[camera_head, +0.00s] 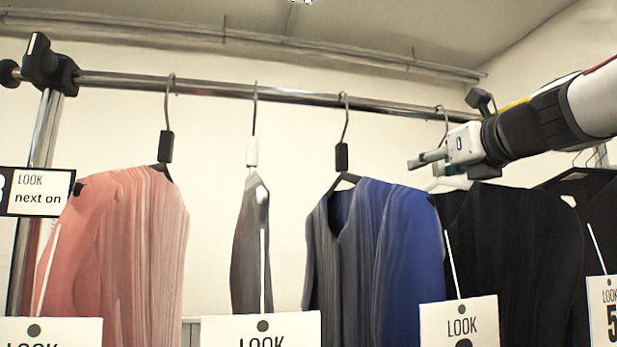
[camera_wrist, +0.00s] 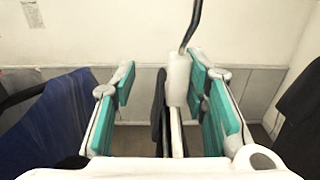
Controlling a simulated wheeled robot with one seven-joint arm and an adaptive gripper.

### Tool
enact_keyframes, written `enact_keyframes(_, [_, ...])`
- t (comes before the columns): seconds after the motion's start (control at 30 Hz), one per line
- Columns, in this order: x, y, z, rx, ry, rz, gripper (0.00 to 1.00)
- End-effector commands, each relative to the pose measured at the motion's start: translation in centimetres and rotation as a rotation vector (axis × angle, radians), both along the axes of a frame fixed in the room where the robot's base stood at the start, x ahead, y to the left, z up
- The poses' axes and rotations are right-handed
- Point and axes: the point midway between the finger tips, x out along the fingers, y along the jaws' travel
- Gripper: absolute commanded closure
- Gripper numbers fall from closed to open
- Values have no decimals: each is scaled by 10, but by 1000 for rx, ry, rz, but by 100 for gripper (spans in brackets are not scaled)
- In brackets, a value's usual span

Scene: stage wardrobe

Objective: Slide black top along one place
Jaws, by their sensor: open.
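The black top (camera_head: 500,235) hangs from the rail on a white hanger, to the right of the blue top. My gripper (camera_head: 424,161) is open and reaches in from the right at the height of the hanger's neck. In the wrist view, my open gripper (camera_wrist: 163,85) has its teal fingers on either side of the hanger's white neck block (camera_wrist: 178,78). The block lies closer to the right finger; whether it touches is unclear. A dark strip stands beside the block. The gripper hides part of the hanger in the head view.
A blue-and-grey top (camera_head: 400,225) hangs close on the left. A grey garment (camera_head: 247,245) and a pink top (camera_head: 125,235) hang farther left on the metal rail (camera_head: 210,88). Another dark garment (camera_head: 597,215) hangs at right. Bare rail shows between hangers.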

Motion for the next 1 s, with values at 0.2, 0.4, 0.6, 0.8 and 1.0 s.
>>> enact_keyframes(0.2, [-4,16,0,0,1,0,60])
enact_keyframes(0.4, [-7,31,1,0,0,2,60])
enact_keyframes(0.6, [-10,45,1,0,1,2,60])
enact_keyframes(0.8, [-12,58,1,0,0,1,60])
enact_keyframes(1.0, [-11,56,0,1,0,-1,60])
